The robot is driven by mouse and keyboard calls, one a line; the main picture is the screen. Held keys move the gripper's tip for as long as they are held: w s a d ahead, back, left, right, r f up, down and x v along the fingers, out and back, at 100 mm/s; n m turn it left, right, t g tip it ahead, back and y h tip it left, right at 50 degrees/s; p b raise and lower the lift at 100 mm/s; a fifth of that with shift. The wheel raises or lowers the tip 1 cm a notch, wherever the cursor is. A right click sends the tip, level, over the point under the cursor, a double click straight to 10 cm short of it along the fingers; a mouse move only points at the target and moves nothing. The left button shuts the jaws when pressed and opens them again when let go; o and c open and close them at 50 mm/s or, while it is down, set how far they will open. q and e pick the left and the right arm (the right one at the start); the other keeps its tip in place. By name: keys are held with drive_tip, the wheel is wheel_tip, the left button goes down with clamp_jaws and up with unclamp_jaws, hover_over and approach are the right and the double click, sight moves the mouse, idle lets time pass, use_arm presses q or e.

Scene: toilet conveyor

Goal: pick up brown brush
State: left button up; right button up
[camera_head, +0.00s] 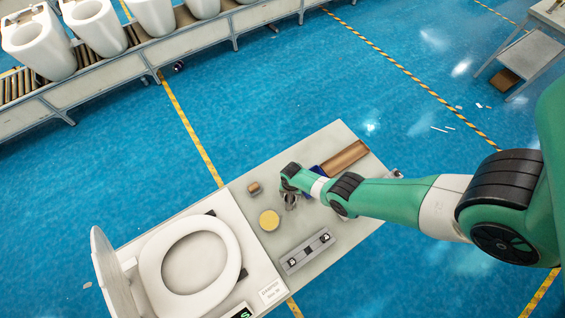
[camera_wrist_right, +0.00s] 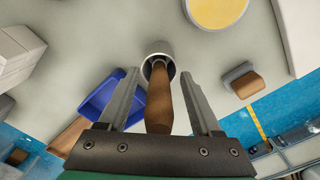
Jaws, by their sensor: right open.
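A brown handle (camera_wrist_right: 158,105), which looks like the brush's, stands in a round metal cup (camera_wrist_right: 158,48) in the right wrist view. My right gripper (camera_wrist_right: 160,85) is open, with one finger on each side of the handle and a gap visible on both sides. In the head view my right gripper (camera_head: 290,204) is low over the table, beside a yellow disc (camera_head: 269,220); the handle cannot be made out there. A small brown and grey block (camera_head: 254,187) lies to its left and also shows in the right wrist view (camera_wrist_right: 243,82). My left gripper is not in view.
A blue bin (camera_head: 313,178), partly behind my arm, and a brown tray (camera_head: 344,158) lie at the table's far right. A grey level-like bar (camera_head: 307,251) lies nearer. A white toilet (camera_head: 195,262) occupies the left side. A conveyor with toilets stands beyond the blue floor.

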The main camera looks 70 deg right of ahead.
clamp_jaws()
drive_tip(key=shift+r, duration=0.1)
idle(0.4)
